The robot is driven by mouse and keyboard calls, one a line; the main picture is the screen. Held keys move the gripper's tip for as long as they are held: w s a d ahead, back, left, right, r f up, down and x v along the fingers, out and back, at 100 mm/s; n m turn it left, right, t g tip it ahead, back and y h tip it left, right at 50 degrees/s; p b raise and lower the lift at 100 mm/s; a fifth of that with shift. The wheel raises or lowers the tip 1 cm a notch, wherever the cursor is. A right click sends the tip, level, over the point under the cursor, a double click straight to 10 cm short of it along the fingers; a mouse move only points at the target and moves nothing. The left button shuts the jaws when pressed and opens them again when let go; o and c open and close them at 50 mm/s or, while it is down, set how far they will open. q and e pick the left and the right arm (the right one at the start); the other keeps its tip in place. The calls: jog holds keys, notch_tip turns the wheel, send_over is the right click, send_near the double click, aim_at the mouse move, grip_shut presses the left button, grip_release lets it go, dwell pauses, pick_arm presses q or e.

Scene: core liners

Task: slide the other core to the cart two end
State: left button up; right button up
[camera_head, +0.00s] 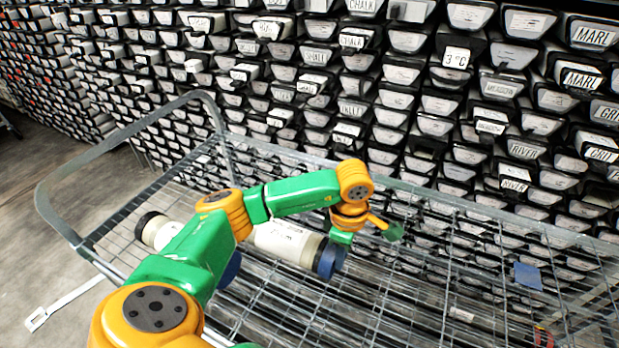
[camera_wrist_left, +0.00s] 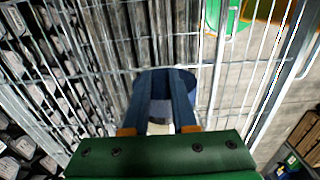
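A cream core (camera_head: 285,243) with a blue end cap (camera_head: 330,262) lies in the wire cart (camera_head: 470,215). A second cream core (camera_head: 160,232) with a black cap lies to its left, partly hidden by my left arm. A blue cap (camera_head: 230,270) shows beside that arm. My left gripper is over the blue-capped end of the first core, its fingers largely hidden in the head view. In the left wrist view my left gripper (camera_wrist_left: 160,82) has its fingers apart at a blue cap (camera_wrist_left: 176,92). Contact is unclear. My right gripper is out of view.
Racks of labelled core boxes (camera_head: 352,40) stand close behind the cart. The cart's raised handle (camera_head: 60,215) is at the left, above bare floor (camera_head: 25,262). A blue tag (camera_head: 527,275) is on the cart's right part. The basket right of the cores looks mostly free.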

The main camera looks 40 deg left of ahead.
aim_at(272, 223)
pick_arm(q)
jog(key=shift+s+a+b, duration=0.15)
jog(key=shift+s+a, duration=0.05)
jog(key=shift+a, duration=0.55)
jog(key=shift+s+a+b, duration=0.1)
jog(key=shift+s+a, duration=0.15)
jog(key=shift+a, duration=0.5)
jog(key=shift+s+a+b, duration=0.15)
jog(key=shift+s+a, duration=0.05)
jog(key=shift+a, duration=0.55)
jog(key=shift+s+a+b, duration=0.65)
jog(key=shift+a, duration=1.6)
jog(key=shift+s+a+b, duration=0.6)
jog(key=shift+s+a, duration=0.05)
jog(key=shift+a, duration=1.6)
jog(key=shift+s+a+b, duration=0.65)
jog(key=shift+a, duration=1.6)
jog(key=shift+d, duration=0.2)
jog(key=shift+w+d+p, duration=0.25)
jog(key=shift+d+p, duration=0.25)
jog(key=shift+d, duration=0.25)
notch_tip(272, 223, up, 9)
jog(key=p, duration=0.8)
jog(key=shift+r, duration=0.2)
jog(key=shift+f, duration=0.15)
jog(key=shift+f, duration=0.1)
